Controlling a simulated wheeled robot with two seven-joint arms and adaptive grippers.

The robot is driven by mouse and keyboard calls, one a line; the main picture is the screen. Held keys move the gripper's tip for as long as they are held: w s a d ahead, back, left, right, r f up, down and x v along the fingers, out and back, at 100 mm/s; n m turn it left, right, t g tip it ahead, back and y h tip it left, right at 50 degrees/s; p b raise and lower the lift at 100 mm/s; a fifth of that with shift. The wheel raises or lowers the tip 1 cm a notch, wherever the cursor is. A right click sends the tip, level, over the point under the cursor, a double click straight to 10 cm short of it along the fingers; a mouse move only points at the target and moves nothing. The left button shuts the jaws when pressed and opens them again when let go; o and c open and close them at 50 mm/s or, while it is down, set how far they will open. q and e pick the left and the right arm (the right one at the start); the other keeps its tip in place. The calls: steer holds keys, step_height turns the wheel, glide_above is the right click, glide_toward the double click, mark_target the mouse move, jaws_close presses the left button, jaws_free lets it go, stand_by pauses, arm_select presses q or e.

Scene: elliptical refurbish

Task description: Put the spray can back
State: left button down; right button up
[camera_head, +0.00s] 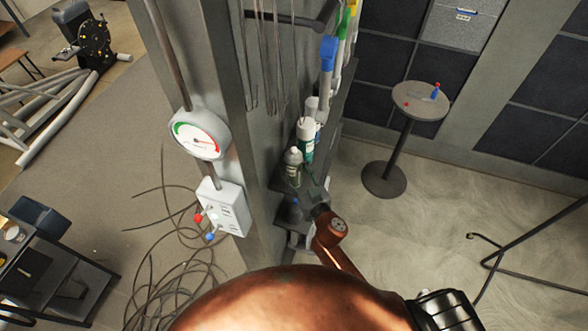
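Several cans and bottles stand along a narrow shelf beside the grey column. Among them are a white can with a green label (305,141) and a grey-green spray can (293,166) at the near end. A dark bottle-like shape (294,210) shows lower down, on or above a lower ledge. A copper arm, apparently my right, reaches up to this spot. Its dark gripper (317,210) points left toward the dark shape. The fingers are mostly hidden, so I cannot tell whether they hold it. My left gripper is not in view.
The column carries a gauge (199,135) and a switch box (223,207). Cables (170,265) lie on the floor to the left. A small round table (420,100) stands right of the shelf, with clear floor around it. A dark metal frame (530,245) is at far right.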

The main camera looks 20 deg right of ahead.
stand_by(0.3)
steer(key=o, duration=0.8)
steer(key=shift+f, duration=0.25)
steer(key=o, duration=0.5)
steer(key=shift+r, duration=0.1)
